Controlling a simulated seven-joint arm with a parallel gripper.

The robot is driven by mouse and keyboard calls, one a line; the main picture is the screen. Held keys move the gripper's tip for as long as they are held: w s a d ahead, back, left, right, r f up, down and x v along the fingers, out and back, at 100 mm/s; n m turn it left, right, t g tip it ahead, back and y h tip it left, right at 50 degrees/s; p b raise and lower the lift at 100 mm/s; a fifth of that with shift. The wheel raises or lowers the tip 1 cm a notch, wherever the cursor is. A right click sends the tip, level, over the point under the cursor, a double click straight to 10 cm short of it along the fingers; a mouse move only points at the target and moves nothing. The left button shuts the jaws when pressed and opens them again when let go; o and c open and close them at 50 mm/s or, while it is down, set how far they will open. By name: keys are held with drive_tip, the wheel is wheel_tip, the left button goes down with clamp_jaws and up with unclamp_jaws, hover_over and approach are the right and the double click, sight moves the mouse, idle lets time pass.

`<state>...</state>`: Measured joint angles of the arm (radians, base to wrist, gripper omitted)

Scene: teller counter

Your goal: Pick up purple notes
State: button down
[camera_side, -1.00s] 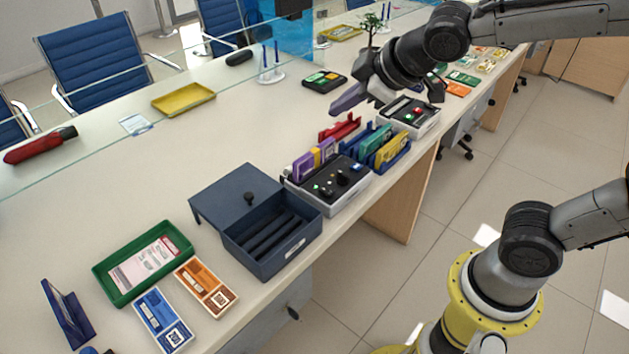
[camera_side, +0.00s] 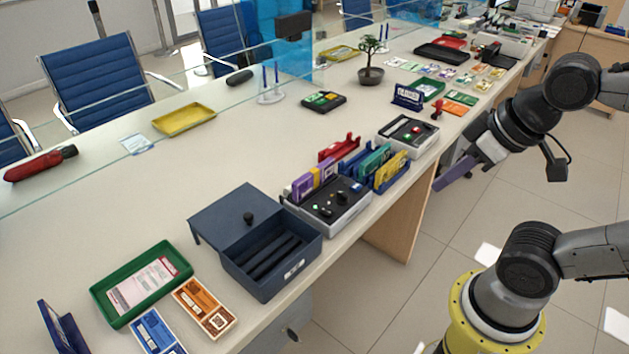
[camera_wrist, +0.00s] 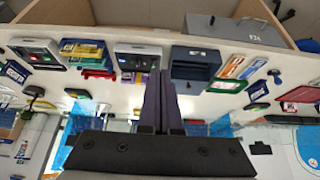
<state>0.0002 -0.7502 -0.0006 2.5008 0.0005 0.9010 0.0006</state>
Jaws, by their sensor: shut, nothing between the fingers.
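The purple notes (camera_side: 302,187) stand upright at the back of a grey-and-black counting machine (camera_side: 330,206), beside a yellow bundle (camera_side: 327,171). My gripper (camera_side: 446,182) is shut and empty. It hangs off the front edge of the counter, to the right of the machines and well apart from the notes. Its two dark fingers (camera_wrist: 161,98) lie close together in the wrist view.
A red holder (camera_side: 338,148) and a blue rack (camera_side: 396,180) with green and yellow notes stand beside the machine. A second machine (camera_side: 408,134) is to the right. An open dark cash box (camera_side: 270,250) stands to the left.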

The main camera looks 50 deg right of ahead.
drive_tip(key=c, duration=0.7)
unclamp_jaws()
